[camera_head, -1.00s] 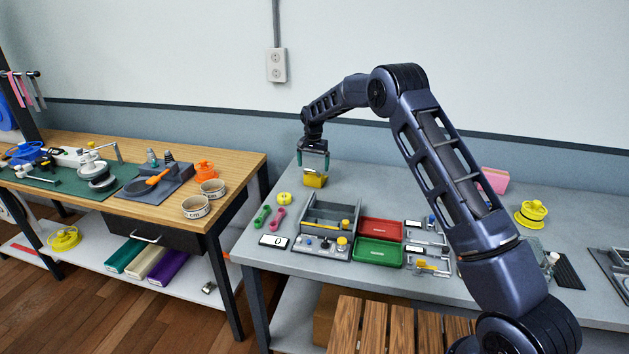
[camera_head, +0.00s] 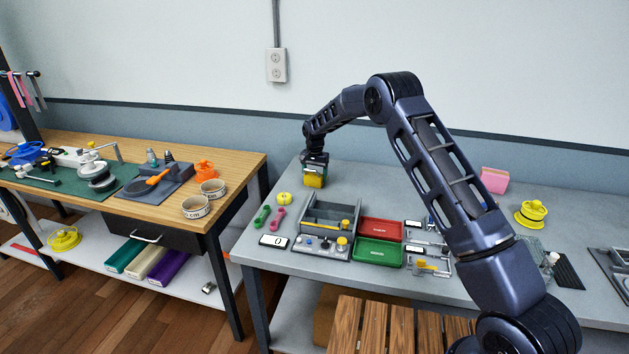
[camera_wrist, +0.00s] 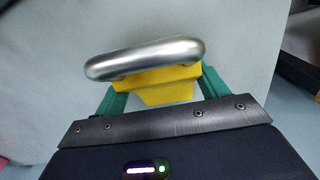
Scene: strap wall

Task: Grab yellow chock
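The yellow chock (camera_head: 313,181) stands on the grey workbench at its back left, near the corner. My gripper (camera_head: 314,170) is lowered over it from above and hides its top. In the wrist view the chock (camera_wrist: 155,88) shows as a yellow block with a rounded silver bar (camera_wrist: 145,58) across it. The green fingers of my gripper (camera_wrist: 160,88) are spread, one on each side of the yellow block. The fingers lie very close to its sides; a firm hold does not show.
A grey bin (camera_head: 327,216), a red tray (camera_head: 381,229) and a green tray (camera_head: 378,252) stand in front of the chock. A yellow roll (camera_head: 284,198) lies to its front left. The bench right of the chock is mostly clear.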

